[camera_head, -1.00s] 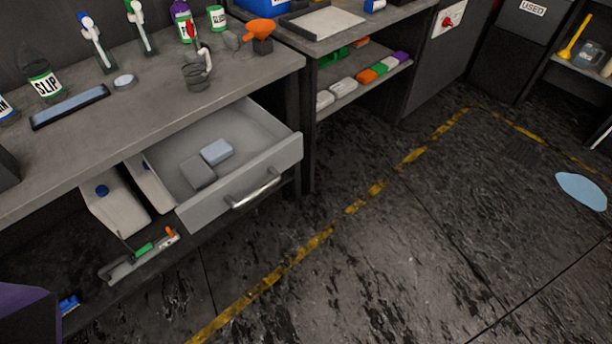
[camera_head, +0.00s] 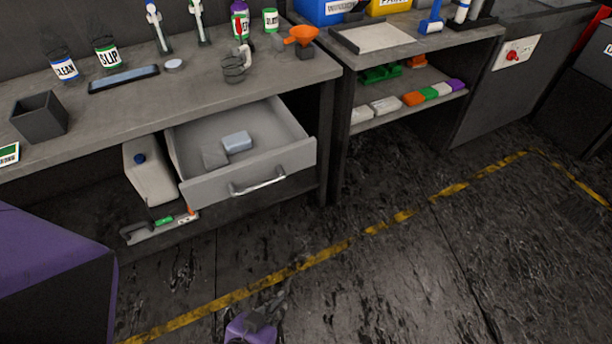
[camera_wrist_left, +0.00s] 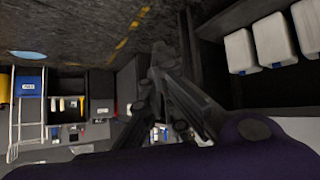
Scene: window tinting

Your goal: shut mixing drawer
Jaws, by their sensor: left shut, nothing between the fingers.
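The mixing drawer (camera_head: 256,178) is a grey drawer under the workbench, pulled open, with a silver bar handle (camera_head: 257,183) on its front. Two small blocks lie inside it, one grey (camera_head: 214,155) and one pale blue (camera_head: 237,142). My left gripper (camera_head: 262,306) is low in the head view, over the dark floor in front of the drawer and apart from the handle. In the left wrist view its dark fingers (camera_wrist_left: 158,62) are together with nothing between them. My right gripper is not in view.
A white jug (camera_head: 150,170) and a handled tool (camera_head: 160,228) sit on the shelf below. The floor before the drawer is clear.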

